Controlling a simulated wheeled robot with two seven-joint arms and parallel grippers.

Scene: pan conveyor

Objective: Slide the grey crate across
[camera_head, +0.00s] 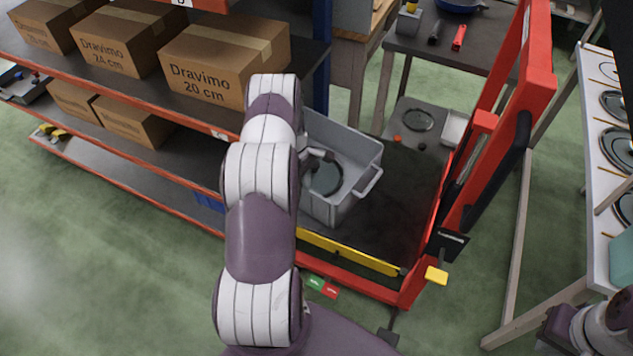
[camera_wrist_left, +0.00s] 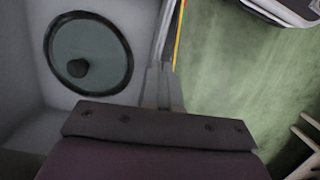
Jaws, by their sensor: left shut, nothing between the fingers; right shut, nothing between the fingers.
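The grey crate (camera_head: 327,211) sits at the left part of the dark platform (camera_head: 405,195) in the head view, beside the shelf. A round glass lid (camera_head: 326,178) with a dark knob lies in it; the lid also shows in the left wrist view (camera_wrist_left: 97,50). My left arm hides the crate's left part in the head view. My left gripper (camera_head: 320,154) is shut and empty at the crate. In the left wrist view its fingers (camera_wrist_left: 160,80) are at the crate's side wall; I cannot tell whether they touch it. My right gripper is not in view.
The platform has a yellow bar (camera_head: 350,252) along its front and a red upright frame (camera_head: 490,165) on its right. Right of the crate the platform is bare. The shelf (camera_head: 195,118) at left holds several cardboard boxes (camera_head: 215,67). A white table with lids stands far right.

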